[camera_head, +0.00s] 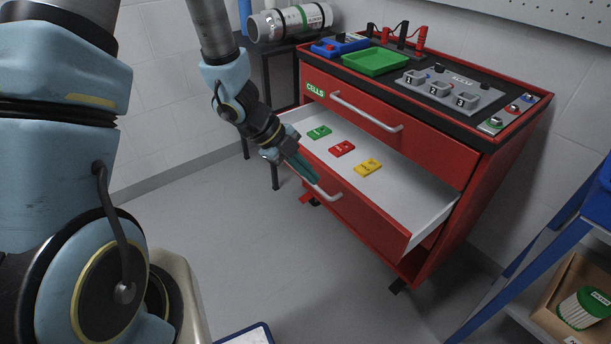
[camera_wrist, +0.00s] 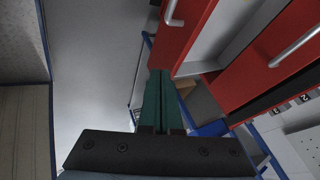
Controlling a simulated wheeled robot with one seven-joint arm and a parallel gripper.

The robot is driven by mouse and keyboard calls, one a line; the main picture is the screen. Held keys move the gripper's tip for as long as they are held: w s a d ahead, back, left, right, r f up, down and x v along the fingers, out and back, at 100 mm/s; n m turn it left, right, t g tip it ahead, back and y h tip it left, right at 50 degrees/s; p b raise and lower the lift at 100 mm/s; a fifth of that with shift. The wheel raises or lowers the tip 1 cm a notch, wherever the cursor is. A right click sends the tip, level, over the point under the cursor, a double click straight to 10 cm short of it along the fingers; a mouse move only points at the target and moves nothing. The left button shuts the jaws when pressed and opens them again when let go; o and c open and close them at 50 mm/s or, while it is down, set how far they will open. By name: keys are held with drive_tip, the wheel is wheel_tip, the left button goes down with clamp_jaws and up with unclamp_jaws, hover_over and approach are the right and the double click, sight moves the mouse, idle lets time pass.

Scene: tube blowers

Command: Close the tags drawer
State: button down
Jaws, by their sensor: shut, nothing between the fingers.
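The tags drawer (camera_head: 405,206) is the lower drawer of the red cabinet and stands pulled well out. Its pale interior holds a green tag (camera_head: 319,132), a red tag (camera_head: 342,149) and a yellow tag (camera_head: 368,167). Its silver handle (camera_head: 322,190) is on the red front; a handle also shows at the top of the wrist view (camera_wrist: 172,14). My gripper (camera_head: 314,179) has its teal fingers shut with nothing between them. The fingertips are close to the drawer's front edge and handle; I cannot tell whether they touch. The fingers also show in the wrist view (camera_wrist: 161,75).
The upper drawer (camera_head: 390,125), labelled CELLS, is shut above the tags drawer. A green tray (camera_head: 375,61) and a grey panel with numbered blocks sit on the cabinet top. A blue-framed shelf (camera_head: 545,255) stands at right. The floor before the drawer is clear.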

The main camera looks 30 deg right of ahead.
drive_tip(key=b, duration=0.1)
approach(356, 202)
wheel_tip(356, 202, down, 4)
drive_tip(key=s+a, duration=0.2)
drive_tip(key=shift+w+d+p, duration=0.2)
drive_tip(key=shift+d+p, duration=0.1)
drive_tip(key=shift+d, duration=0.8)
drive_tip(key=shift+w+d+p, duration=0.15)
drive_tip(key=shift+d+p, duration=0.1)
drive_tip(key=shift+d, duration=0.9)
drive_tip(key=shift+r, duration=0.1)
